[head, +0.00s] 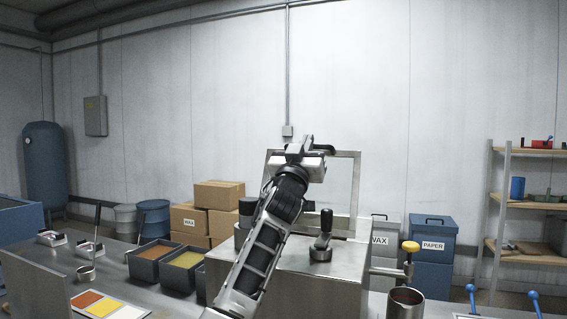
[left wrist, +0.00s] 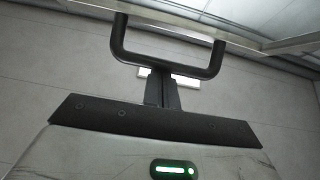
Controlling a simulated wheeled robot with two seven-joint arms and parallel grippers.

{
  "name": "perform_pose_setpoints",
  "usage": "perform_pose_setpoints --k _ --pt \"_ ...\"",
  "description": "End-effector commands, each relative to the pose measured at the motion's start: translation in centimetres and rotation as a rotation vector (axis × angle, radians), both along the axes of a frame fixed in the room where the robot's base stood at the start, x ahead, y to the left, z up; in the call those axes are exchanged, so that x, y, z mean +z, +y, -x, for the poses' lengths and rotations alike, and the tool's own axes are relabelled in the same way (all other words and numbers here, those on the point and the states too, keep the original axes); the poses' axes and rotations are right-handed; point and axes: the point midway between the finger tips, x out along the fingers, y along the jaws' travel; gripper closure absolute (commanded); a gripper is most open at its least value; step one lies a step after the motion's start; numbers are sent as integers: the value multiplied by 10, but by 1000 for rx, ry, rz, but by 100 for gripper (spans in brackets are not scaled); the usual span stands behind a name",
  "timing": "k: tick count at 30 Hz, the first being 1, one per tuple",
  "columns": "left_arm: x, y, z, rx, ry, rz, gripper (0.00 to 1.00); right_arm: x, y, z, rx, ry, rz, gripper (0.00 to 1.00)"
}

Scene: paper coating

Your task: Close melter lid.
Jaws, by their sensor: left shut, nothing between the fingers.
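The melter (head: 335,262) is a metal box in the middle of the bench in the head view. Its lid (head: 355,185) stands open and upright at the back, a framed panel with a pale middle. My left gripper (head: 305,146) is raised in front of the lid's top edge, and my arm hides part of the melter. In the left wrist view its shut, empty fingers (left wrist: 162,88) point at a black U-shaped handle (left wrist: 196,71), which seems joined to the lid edge (left wrist: 280,45). The fingertips meet or overlap the handle bar; contact is unclear. My right gripper is out of view.
A black-knobbed crank (head: 325,225) stands on the melter top. A metal pot (head: 405,303) and yellow-knobbed valve (head: 410,247) are at the right. Dark trays (head: 150,262) and a ladle (head: 87,272) are at the left. The space above the bench is mostly clear.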

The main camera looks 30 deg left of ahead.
Motion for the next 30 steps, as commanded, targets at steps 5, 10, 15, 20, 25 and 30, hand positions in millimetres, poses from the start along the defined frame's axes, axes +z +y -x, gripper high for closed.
perform_pose_setpoints --k 5,10,15,20,25,30 --pt "-3 3 -25 -3 5 6 100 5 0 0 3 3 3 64" --pt "-5 8 -40 3 65 8 100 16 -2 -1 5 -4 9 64" --pt "-11 10 -49 4 115 15 100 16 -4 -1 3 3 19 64" --pt "-15 11 -53 4 136 20 100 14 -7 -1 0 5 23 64" --pt "-16 11 -54 4 138 22 100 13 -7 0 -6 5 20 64" --pt "-16 11 -53 4 138 22 100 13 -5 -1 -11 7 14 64"
